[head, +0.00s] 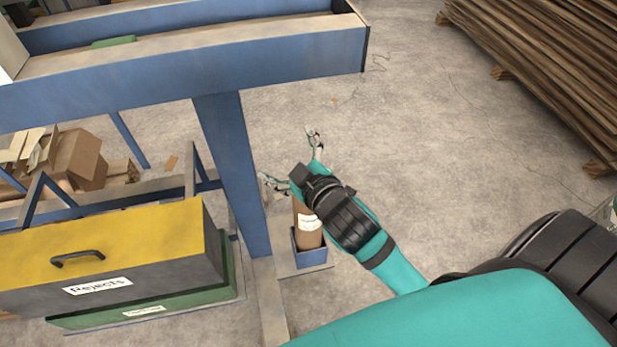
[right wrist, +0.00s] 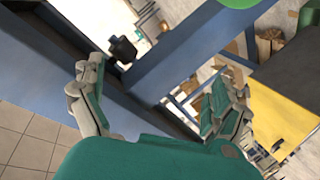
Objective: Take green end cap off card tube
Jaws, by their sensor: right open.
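The brown card tube (head: 309,240) with a white label stands upright in a small blue holder (head: 313,259) on the floor beside the blue frame. Its top end is hidden behind my right gripper in the head view, so I cannot see the green end cap there. My right gripper (head: 288,155) is open, its fingers spread, above and around the tube's upper end in the picture. In the right wrist view the open right gripper (right wrist: 160,69) has nothing between its fingers. A green rounded shape (right wrist: 240,3) is cut off at the top edge; I cannot tell what it is. My left gripper is not in view.
A blue steel frame (head: 236,170) stands close left of the tube. A yellow-lidded box (head: 130,235) labelled Rejects sits at lower left on a green base. Cardboard boxes (head: 78,160) lie behind it. Stacked boards (head: 540,70) are at upper right. The concrete floor between is clear.

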